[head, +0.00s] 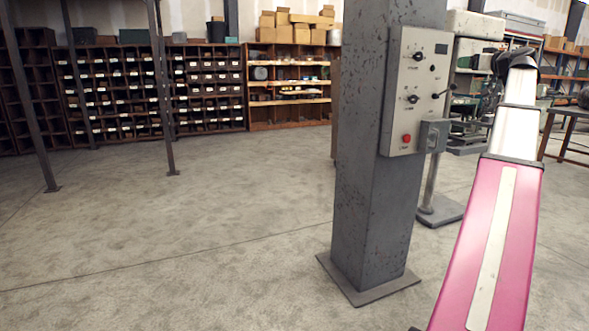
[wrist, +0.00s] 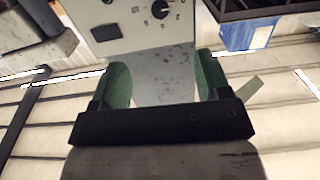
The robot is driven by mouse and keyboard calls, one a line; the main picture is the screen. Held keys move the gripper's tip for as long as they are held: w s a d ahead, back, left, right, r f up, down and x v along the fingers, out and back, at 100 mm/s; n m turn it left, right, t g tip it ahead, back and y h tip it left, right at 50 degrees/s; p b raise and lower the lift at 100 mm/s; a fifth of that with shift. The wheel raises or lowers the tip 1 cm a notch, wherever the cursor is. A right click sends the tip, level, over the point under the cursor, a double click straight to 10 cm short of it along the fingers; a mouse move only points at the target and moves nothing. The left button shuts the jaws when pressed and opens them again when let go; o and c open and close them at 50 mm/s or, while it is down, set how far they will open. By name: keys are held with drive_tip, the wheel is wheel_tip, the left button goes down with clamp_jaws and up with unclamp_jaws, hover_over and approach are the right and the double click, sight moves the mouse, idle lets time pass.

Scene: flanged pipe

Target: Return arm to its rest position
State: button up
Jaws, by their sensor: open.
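My arm (head: 490,230) is pink and white and reaches up along the right side of the head view, right of a grey column. Its far end bends over at a dark joint, and my gripper cannot be made out there. In the wrist view my gripper (wrist: 163,78) shows two green fingers set wide apart on a black bar. Nothing is between the fingertips at close range; the column and its panel show behind them. No flanged pipe can be made out in either view.
The grey column (head: 365,190) on a base plate carries a control panel (head: 415,90) with knobs and a red button; my arm passes close on its right. Shelves of bins (head: 150,90) line the back wall. A blue container (wrist: 250,36) shows in the wrist view.

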drive_tip(key=a+f+m+g+h, duration=0.1)
drive_tip(key=a+f+g, duration=0.2)
drive_tip(key=a+f, duration=0.85)
drive_tip(key=w+a+f+m+g, duration=0.1)
drive_tip(key=a+f+g, duration=0.3)
drive_tip(key=f, duration=1.4)
drive_tip(key=a+f+m+g+h, duration=0.1)
drive_tip(key=a+f, duration=0.8)
drive_tip(key=f, duration=0.6)
drive_tip(key=s+a+f+g+h, duration=0.1)
drive_tip(key=s+a+f+g, duration=0.1)
drive_tip(key=s+a+f, duration=0.4)
drive_tip(key=s+a+f+m+g+h, duration=0.1)
drive_tip(key=s+a+f, duration=0.4)
drive_tip(key=s+f, duration=0.5)
drive_tip(key=s+a+f+g+h, duration=0.2)
drive_tip(key=s+a+f+g, duration=0.3)
drive_tip(key=f, duration=0.9)
drive_tip(key=s+a, duration=0.1)
drive_tip(key=s, duration=0.2)
drive_tip(key=shift+s+a+f+h, duration=0.3)
drive_tip(key=shift+a+h, duration=0.05)
drive_tip(key=shift+h, duration=0.05)
